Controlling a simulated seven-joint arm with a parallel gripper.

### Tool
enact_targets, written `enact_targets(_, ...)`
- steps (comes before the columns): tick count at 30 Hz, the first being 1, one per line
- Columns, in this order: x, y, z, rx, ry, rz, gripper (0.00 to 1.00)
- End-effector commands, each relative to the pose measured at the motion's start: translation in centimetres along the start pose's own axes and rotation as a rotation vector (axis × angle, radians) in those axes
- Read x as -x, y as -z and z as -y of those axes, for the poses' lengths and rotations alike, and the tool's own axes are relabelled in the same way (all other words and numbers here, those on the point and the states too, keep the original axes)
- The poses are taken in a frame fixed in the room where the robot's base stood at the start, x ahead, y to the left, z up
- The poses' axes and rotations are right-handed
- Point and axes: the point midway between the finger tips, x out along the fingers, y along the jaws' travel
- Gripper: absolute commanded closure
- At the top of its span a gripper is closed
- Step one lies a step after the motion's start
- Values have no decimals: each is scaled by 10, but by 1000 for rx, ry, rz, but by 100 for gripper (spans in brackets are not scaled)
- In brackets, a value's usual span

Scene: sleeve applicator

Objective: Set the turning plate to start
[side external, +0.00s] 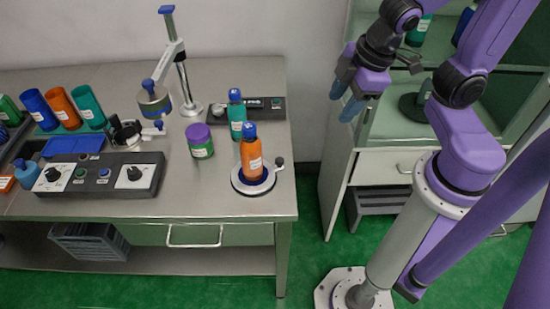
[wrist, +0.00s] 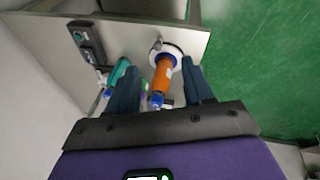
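The turning plate (side external: 240,187) is a round white disc near the right front corner of the steel table. A small dark-tipped lever (side external: 280,163) stands out at its right edge. An orange bottle (side external: 251,160) with a blue cap stands upright on it, on a dark blue seat. In the wrist view the plate's pale rim (wrist: 179,53) shows beyond the bottle, between my fingers. My gripper (side external: 345,99) is open and empty, up and to the right of the plate, clear of the table. No start marking is legible.
A teal bottle (side external: 237,116) stands just behind the plate, with a dark switch box (side external: 262,108) at the back. A green jar with a purple lid (side external: 199,141) stands to its left. A control panel (side external: 98,174) and a post-mounted applicator (side external: 184,75) are farther left.

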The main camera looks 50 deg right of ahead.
Motion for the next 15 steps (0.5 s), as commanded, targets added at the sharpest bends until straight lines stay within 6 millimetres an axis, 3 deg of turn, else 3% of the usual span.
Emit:
enact_targets(1,-5,12,-18,-12,-51,-39,49)
enact_targets(6,-14,49,-68,-12,-186,-184,49)
enact_targets(15,-28,95,-117,87,-243,-377,49)
